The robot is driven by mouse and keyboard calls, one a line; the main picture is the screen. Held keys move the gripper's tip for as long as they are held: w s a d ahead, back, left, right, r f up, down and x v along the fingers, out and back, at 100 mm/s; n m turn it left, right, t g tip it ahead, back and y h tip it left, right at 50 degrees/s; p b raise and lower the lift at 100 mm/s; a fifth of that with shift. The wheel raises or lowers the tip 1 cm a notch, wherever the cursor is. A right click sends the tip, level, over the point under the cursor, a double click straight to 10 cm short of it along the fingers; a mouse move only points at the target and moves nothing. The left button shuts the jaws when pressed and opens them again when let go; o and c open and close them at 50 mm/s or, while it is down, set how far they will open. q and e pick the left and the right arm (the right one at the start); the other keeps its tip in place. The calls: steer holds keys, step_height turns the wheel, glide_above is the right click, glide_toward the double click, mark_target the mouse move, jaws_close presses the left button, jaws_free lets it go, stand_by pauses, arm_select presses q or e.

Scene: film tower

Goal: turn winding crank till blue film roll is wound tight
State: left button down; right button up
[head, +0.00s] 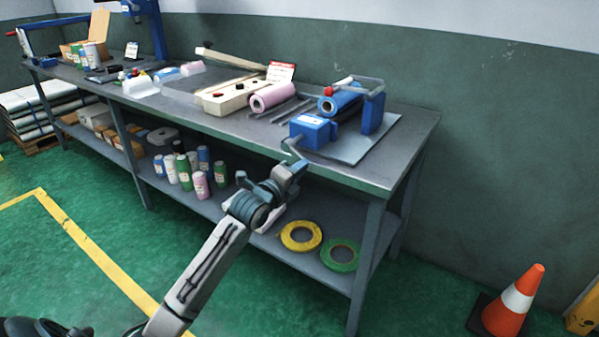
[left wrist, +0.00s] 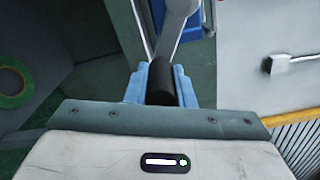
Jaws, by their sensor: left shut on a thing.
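The winder stands at the right end of the workbench, with a blue box (head: 314,131), a blue upright (head: 373,112) and a blue film roll (head: 341,104). I cannot tell how tight the roll is. The grey crank arm (head: 292,148) hangs at the winder's front, by the bench edge. My left gripper (head: 296,167) is at the crank's lower end. In the left wrist view my left gripper (left wrist: 160,88) is shut on the crank's black handle (left wrist: 160,82), and the grey crank arm (left wrist: 174,35) runs away from it. My right gripper is not in view.
A pink roll (head: 273,97) and a cream sealer (head: 228,95) lie left of the winder on the bench (head: 240,125). The lower shelf holds small rolls, a yellow tape ring (head: 301,236) and a green one (head: 340,255). An orange cone (head: 515,302) stands at right.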

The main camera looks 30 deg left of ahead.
arm_select(q)
steer(key=shift+f, duration=0.1)
stand_by(0.3)
steer(key=c, duration=1.3)
jaws_free()
steer(key=shift+o, duration=0.2)
steer(key=s, duration=1)
steer(key=shift+s+a, duration=0.4)
steer(key=shift+a, duration=0.05)
